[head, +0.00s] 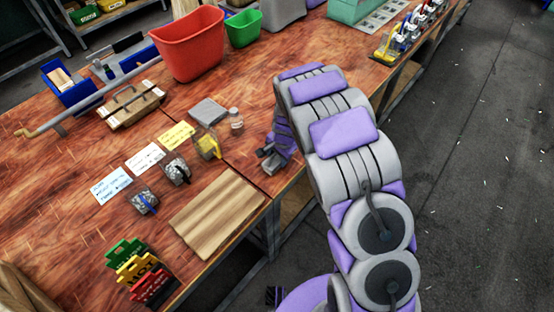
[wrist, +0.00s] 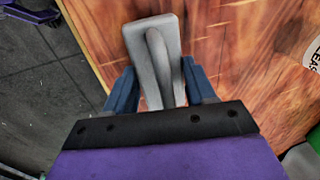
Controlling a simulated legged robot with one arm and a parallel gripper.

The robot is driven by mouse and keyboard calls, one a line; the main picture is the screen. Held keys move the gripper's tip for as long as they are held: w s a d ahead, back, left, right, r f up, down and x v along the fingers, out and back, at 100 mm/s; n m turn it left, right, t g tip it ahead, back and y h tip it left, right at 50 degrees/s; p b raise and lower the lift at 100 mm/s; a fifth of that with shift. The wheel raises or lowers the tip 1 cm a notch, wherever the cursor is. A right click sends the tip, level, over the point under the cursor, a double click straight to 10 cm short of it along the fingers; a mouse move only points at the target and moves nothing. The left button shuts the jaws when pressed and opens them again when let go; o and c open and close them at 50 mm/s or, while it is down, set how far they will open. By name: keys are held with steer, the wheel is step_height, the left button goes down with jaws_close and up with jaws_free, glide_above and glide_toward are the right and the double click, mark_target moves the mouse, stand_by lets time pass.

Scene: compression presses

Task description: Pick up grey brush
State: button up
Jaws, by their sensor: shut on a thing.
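The grey brush (wrist: 137,40) shows in the wrist view as a flat grey block with a raised handle. My gripper (wrist: 158,76) has its two dark blue fingers on either side of the handle and is shut on it. The brush is over the wooden table top (wrist: 235,50), near its edge; I cannot tell whether it touches the wood. The brush cannot be made out clearly there.
A wooden board (head: 217,208) lies in front. A red bin (head: 188,45) and a green bin (head: 243,28) stand behind. Open floor lies right.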

steer(key=shift+r, duration=0.3)
steer(key=shift+c, duration=1.2)
step_height(320, 180, up, 3)
steer(key=shift+f+p, duration=0.1)
steer(key=shift+p, duration=0.55)
steer(key=shift+s+r, duration=0.2)
steer(key=shift+s, duration=0.1)
steer(key=s+a+r+p, duration=0.1)
steer(key=s+a+p, duration=0.1)
steer(key=s, duration=1.3)
steer(key=shift+a, duration=0.45)
steer(key=shift+s+r, duration=0.1)
